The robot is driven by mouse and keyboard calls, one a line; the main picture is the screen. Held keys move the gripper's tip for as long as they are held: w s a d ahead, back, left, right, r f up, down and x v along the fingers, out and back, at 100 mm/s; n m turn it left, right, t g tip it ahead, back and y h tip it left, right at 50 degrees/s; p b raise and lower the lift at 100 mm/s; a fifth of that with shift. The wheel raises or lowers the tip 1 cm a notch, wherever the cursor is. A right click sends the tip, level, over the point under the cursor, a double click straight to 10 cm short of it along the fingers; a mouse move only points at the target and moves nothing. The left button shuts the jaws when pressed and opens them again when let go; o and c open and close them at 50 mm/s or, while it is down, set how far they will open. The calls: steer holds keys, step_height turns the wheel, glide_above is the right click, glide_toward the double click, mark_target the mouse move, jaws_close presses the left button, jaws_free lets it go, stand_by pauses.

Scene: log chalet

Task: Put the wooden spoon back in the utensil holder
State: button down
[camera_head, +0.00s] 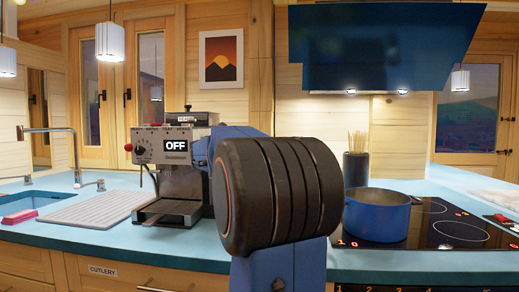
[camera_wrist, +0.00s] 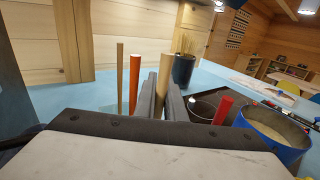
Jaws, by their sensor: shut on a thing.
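In the wrist view, my gripper (camera_wrist: 170,88) is shut on an upright, slightly tilted pale wooden handle (camera_wrist: 164,75), which I take to be the wooden spoon. Its lower end is hidden behind my gripper body. To its left stand a thin tan stick (camera_wrist: 120,75) and an orange-red handle (camera_wrist: 134,80); a red handle (camera_wrist: 223,110) leans at the right. What holds these handles is hidden, and I cannot make out the utensil holder for certain. In the head view my arm hides the gripper and the spoon.
A dark cylinder with thin sticks (camera_head: 357,168) stands behind the blue pot (camera_head: 377,218) on the black cooktop (camera_head: 455,232). A coffee machine (camera_head: 166,150) and a grey ribbed mat (camera_head: 95,208) are left on the blue counter (camera_head: 60,235). A dark hood (camera_head: 380,45) hangs above.

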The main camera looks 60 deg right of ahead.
steer(key=shift+f, duration=0.55)
stand_by(1.0)
steer(key=c, duration=1.8)
jaws_free()
steer(key=shift+o, duration=0.2)
steer(key=shift+r, duration=0.15)
step_height(320, 180, up, 8)
steer(key=shift+r, duration=0.1)
stand_by(0.6)
